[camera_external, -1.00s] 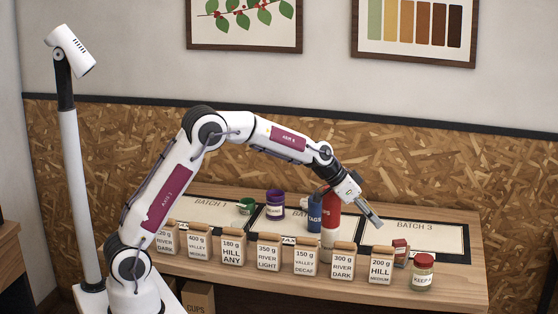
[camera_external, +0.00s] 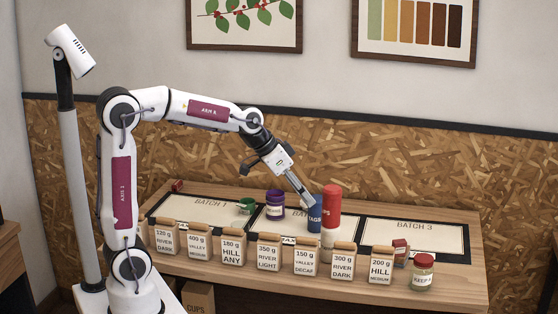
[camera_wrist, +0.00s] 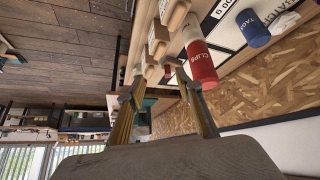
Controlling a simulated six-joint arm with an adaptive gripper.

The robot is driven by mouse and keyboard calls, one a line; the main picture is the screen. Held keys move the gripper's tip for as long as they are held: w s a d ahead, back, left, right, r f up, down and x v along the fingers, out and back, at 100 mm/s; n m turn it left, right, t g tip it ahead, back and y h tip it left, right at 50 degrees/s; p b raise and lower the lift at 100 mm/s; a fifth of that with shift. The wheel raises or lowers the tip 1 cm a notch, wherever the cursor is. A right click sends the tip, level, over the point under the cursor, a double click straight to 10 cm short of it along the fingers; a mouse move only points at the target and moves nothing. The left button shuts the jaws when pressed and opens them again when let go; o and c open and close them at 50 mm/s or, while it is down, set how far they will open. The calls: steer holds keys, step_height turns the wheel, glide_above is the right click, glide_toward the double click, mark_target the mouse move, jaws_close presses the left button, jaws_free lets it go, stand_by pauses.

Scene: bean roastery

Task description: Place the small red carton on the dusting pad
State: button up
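A small red carton with a pale label (camera_external: 400,250) stands at the right of the table, between the 200 g bag and a red-lidded jar. A smaller dark red box (camera_external: 177,185) lies at the table's back left edge; I cannot tell which one is the task's carton. No surface is readable as a dusting pad; three pale framed mats carry batch labels, such as the Batch 3 mat (camera_external: 425,238). My gripper (camera_external: 309,203) is above the table by the blue tags can. In the wrist view its fingers (camera_wrist: 155,84) are apart with nothing held.
The blue can (camera_external: 315,216) and tall red-and-white clips can (camera_external: 331,205) stand close to my gripper. A purple jar (camera_external: 275,204) and green-lidded item (camera_external: 246,206) stand left. Several labelled bags line the front, including the 200 g bag (camera_external: 381,266). The Batch 3 mat is bare.

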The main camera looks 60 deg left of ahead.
steer(key=s+a+f+n+y, duration=0.1)
steer(key=s+a+f, duration=0.1)
steer(key=s, duration=1.1)
steer(key=s+a+f+n+g+y, duration=0.1)
steer(key=s+a, duration=0.3)
steer(key=s, duration=1)
steer(key=shift+s+a+f+n, duration=0.2)
steer(key=shift+a+f+n, duration=0.15)
steer(key=shift+f, duration=0.2)
